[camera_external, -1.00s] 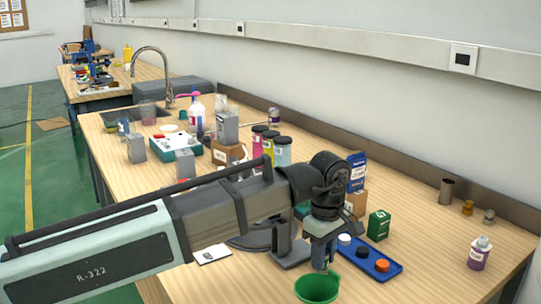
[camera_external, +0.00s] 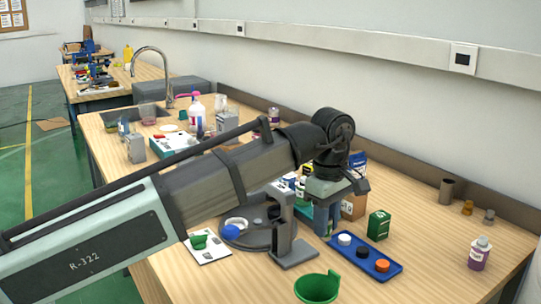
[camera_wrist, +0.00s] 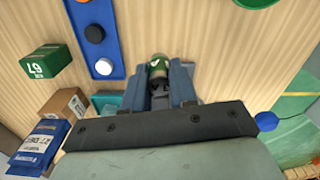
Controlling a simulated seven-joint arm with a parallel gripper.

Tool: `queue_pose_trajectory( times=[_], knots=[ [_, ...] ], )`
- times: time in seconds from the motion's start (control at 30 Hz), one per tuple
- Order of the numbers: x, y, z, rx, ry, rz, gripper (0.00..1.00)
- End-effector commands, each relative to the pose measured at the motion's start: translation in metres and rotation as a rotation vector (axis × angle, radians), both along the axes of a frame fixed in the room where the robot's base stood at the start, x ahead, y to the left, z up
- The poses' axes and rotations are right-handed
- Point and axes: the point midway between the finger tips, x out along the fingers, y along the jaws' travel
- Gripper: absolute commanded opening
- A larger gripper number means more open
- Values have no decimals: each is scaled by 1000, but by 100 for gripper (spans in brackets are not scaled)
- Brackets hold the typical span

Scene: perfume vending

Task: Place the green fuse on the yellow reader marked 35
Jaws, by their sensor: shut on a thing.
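My gripper (camera_wrist: 160,88) is shut on a small green cylinder (camera_wrist: 158,68), which appears to be the green fuse; only its top end shows between the blue-grey fingers in the wrist view. It is held above the wooden bench. In the external view my gripper (camera_external: 324,222) points down, just left of a blue tray; the fuse cannot be made out there. I cannot make out a yellow reader marked 35 in either view.
The blue tray (camera_external: 365,258) holds white, black and orange round pieces. A green box (camera_external: 379,225) stands behind it. A green cup (camera_external: 318,287) is in front. A grey stand (camera_external: 283,232) and a white card (camera_external: 205,247) are at left. The bench's right side is mostly clear.

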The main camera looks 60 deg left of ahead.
Motion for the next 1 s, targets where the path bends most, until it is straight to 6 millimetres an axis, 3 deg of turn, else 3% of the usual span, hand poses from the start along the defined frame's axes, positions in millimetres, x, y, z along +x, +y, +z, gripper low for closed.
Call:
queue_pose_trajectory(
  times=[0.37, 0.9, 1.0],
  knots=[
    [1, 0, 22, 0, -1, 0, 0],
    [1, 0, 114, -1, -2, 0, 0],
    [19, 12, 117, 0, 1, 6, 0]
  ],
)
